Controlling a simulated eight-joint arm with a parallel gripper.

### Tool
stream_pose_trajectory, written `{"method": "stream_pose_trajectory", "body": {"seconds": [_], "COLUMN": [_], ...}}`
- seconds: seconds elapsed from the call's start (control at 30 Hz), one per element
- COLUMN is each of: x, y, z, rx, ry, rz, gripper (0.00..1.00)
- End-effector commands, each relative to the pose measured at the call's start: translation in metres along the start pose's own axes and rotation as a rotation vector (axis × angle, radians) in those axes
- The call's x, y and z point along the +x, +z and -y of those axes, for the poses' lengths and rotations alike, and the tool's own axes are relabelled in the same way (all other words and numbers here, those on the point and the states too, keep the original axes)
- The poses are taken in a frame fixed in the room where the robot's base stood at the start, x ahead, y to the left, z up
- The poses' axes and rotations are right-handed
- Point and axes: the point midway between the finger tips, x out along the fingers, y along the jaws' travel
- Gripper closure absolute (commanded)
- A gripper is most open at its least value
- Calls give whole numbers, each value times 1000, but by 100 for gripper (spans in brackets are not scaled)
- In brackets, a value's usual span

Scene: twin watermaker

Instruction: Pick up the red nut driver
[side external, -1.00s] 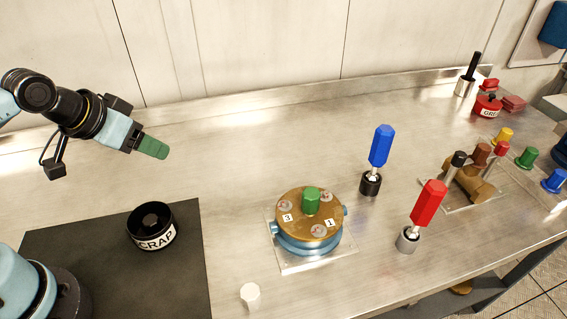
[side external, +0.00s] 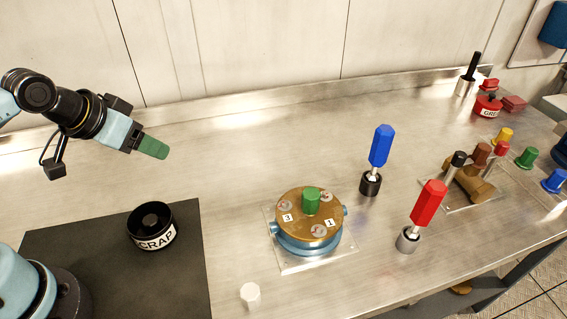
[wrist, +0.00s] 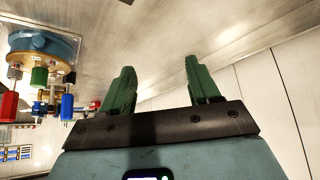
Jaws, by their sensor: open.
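The red nut driver (side external: 429,203) stands upright, tilted a little, with its shaft down in a grey round holder (side external: 408,239) at the front right of the bench. In the wrist view a red handle (wrist: 10,105) shows at the left edge and looks like the same driver. My gripper (side external: 154,147) is high at the left of the side view, far from the driver. In the wrist view its two green fingers (wrist: 160,85) are apart with nothing between them.
A blue nut driver (side external: 380,147) stands in a black holder behind the red one. A blue-and-brass round unit (side external: 309,230) with a green knob is left of it. A brass valve block (side external: 470,184) lies to the right. A black SCRAP cup (side external: 151,227) stands on a dark mat (side external: 80,250).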

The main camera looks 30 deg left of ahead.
Motion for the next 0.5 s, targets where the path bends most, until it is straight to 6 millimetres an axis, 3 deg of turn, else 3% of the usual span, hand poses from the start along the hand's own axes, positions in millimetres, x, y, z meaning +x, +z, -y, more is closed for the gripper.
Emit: {"method": "stream_pose_trajectory", "body": {"seconds": [0.37,0.5], "x": [0,-2], "y": [0,-12], "z": [0,-9], "rx": [-1,-60], "ry": [0,23], "rz": [0,8], "gripper": [35,35]}}
